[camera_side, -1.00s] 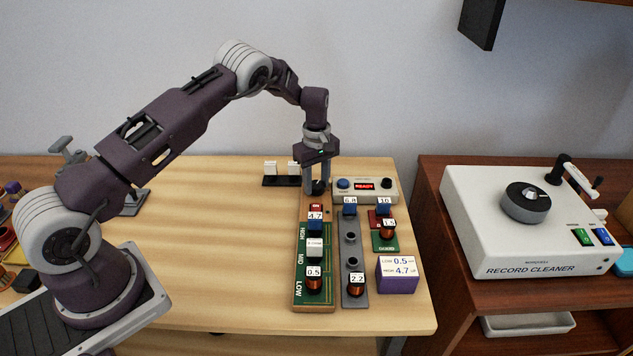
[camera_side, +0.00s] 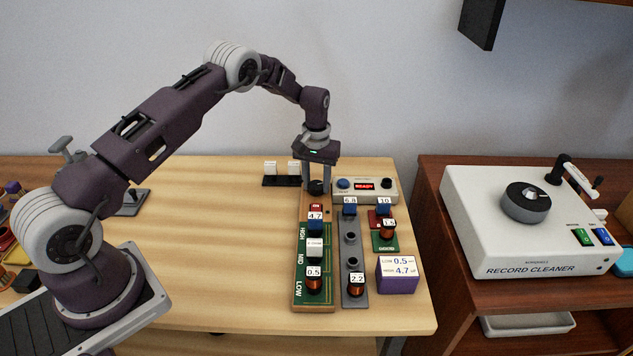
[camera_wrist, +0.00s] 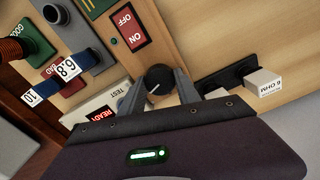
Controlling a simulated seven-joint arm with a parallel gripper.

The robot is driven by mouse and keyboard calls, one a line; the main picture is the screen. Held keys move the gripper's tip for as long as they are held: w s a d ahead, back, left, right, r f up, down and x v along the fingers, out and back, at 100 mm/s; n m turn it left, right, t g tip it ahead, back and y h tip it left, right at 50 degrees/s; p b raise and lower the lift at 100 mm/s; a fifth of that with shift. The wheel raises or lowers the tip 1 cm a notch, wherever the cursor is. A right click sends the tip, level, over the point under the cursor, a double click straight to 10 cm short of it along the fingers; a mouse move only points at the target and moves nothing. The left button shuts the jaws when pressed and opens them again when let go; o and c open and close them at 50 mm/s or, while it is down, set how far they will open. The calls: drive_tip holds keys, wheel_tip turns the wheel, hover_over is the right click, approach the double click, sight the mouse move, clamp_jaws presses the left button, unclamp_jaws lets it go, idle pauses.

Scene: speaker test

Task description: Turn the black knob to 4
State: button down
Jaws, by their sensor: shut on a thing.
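The black knob (camera_side: 317,187) is at the far end of the long wooden board (camera_side: 299,211). It also shows in the wrist view (camera_wrist: 160,78), with a white pointer line toward the picture's lower left. My gripper (camera_side: 318,189) points down, with one finger on each side of the knob, shut on it. In the wrist view the fingers reach the knob from below left and below right. No scale numbers around the knob are readable.
A grey tester (camera_side: 365,190) reading READY stands right of the knob. A red ON/OFF switch (camera_wrist: 130,28) sits close to it on the board. A black holder (camera_side: 281,181) with white blocks stands left. A record cleaner (camera_side: 530,222) is on the right. The table's left middle is clear.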

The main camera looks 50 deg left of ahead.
drive_tip(key=shift+m, duration=1)
drive_tip(key=c, duration=0.9)
unclamp_jaws()
